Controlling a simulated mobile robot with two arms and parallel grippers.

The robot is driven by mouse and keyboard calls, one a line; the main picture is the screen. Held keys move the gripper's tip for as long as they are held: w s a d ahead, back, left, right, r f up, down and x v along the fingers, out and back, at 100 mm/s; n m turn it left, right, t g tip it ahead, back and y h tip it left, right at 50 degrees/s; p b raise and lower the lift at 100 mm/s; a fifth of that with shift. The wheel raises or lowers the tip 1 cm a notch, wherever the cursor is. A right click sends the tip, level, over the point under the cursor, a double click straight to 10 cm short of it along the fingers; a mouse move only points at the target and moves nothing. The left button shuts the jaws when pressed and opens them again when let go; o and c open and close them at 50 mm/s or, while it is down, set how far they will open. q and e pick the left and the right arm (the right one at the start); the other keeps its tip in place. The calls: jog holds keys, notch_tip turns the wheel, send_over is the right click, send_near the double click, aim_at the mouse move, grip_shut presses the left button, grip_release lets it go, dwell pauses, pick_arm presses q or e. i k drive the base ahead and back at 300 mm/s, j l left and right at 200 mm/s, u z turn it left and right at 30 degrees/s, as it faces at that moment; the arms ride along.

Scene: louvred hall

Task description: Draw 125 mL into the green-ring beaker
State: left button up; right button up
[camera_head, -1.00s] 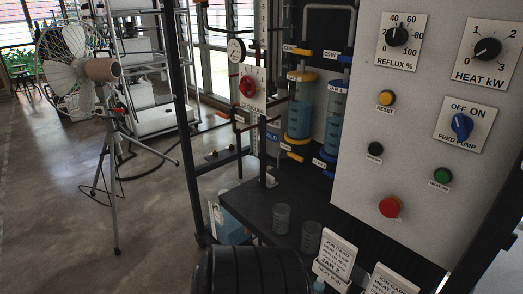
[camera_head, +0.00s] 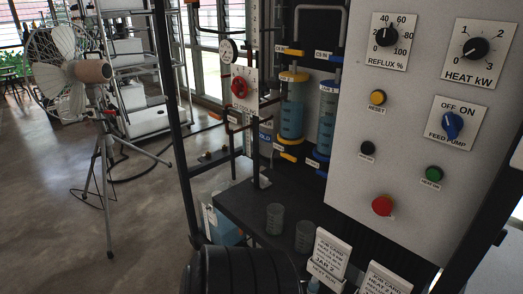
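Two small grey, see-through beakers stand upright on the dark shelf (camera_head: 240,205): a left beaker (camera_head: 274,218) and a right beaker (camera_head: 305,237). I cannot make out a green ring on either one. Behind them hang two glass cylinders holding bluish liquid, one with yellow bands (camera_head: 291,118) and one with blue bands (camera_head: 326,122). Yellow and blue parts at their lower ends are small and partly hidden. Neither of my grippers is in view.
A red cooling valve wheel (camera_head: 240,88) is left of the cylinders. A grey control panel (camera_head: 400,130) with knobs and buttons fills the right. Job cards (camera_head: 329,258) stand at the shelf's front. A fan (camera_head: 78,75) on a tripod stands left, with open floor around it.

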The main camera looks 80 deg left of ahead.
aim_at(276, 211)
jog(key=u, duration=2.4)
jog(key=i+j+z, duration=0.25)
jog(key=i+j, duration=0.15)
jog(key=j, duration=0.25)
jog(key=i+j+z, duration=0.15)
jog(key=j, duration=0.2)
jog(key=i+j+z, duration=0.1)
jog(key=j, duration=0.3)
jog(key=i, duration=0.1)
